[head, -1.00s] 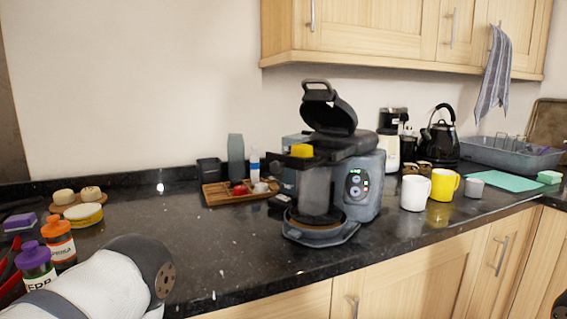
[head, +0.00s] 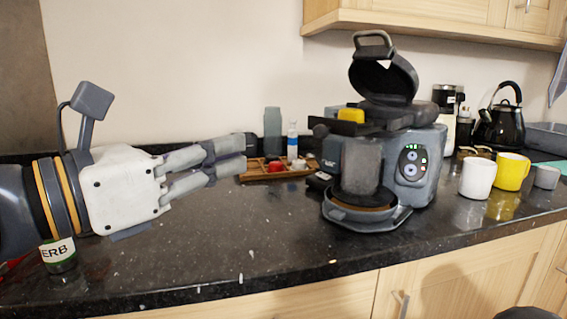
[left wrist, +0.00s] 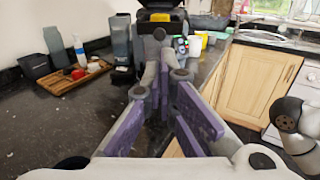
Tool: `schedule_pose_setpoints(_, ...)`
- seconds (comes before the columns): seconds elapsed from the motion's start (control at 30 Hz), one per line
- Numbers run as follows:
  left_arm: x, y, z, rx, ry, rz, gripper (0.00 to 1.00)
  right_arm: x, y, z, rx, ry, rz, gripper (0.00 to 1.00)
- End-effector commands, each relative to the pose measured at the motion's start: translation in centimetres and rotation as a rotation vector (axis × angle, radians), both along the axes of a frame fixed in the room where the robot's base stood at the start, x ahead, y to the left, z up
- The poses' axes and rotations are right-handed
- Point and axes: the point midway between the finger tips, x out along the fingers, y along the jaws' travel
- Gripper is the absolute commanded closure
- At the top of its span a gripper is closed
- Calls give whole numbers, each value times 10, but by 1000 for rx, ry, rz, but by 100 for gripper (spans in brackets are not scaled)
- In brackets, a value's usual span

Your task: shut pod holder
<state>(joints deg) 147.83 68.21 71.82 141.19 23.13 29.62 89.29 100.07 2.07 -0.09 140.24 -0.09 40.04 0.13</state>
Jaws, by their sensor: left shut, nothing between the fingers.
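The dark coffee machine (head: 420,165) stands on the granite counter. Its pod holder lid (head: 385,78), with a loop handle on top, is tilted up and back, open. A yellow block (head: 351,114) sits at the front of the machine's top. My left gripper (head: 245,151) reaches in from the left, fingers together and empty, left of the machine and lower than the lid. A gap separates them in the head view. In the left wrist view the fingers (left wrist: 163,50) point towards the machine (left wrist: 160,20), partly hiding it; its upper part is cut off. My right gripper is out of view.
A wooden tray (head: 255,178) with small items lies behind my left fingers, beside a grey canister (head: 272,130). A white mug (head: 477,178) and a yellow mug (head: 511,171) stand right of the machine. The front counter is mostly clear.

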Motion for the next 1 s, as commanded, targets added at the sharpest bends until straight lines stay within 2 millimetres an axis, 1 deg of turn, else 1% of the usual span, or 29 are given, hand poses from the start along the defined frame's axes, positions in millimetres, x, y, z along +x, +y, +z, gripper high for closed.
schedule_pose_setpoints(0.13,16,-15,-4,3,5,-4,100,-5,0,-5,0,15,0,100)
schedule_pose_setpoints(0.27,38,-35,-4,5,5,-3,100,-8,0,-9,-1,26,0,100)
schedule_pose_setpoints(0.4,61,-55,-2,5,2,-2,100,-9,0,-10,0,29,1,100)
schedule_pose_setpoints(0.6,88,-79,-1,4,0,-1,100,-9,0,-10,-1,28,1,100)
schedule_pose_setpoints(0.8,102,-91,-1,5,0,-2,100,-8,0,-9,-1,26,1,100)
schedule_pose_setpoints(1.0,104,-92,-1,4,0,-1,100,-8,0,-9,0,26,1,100)
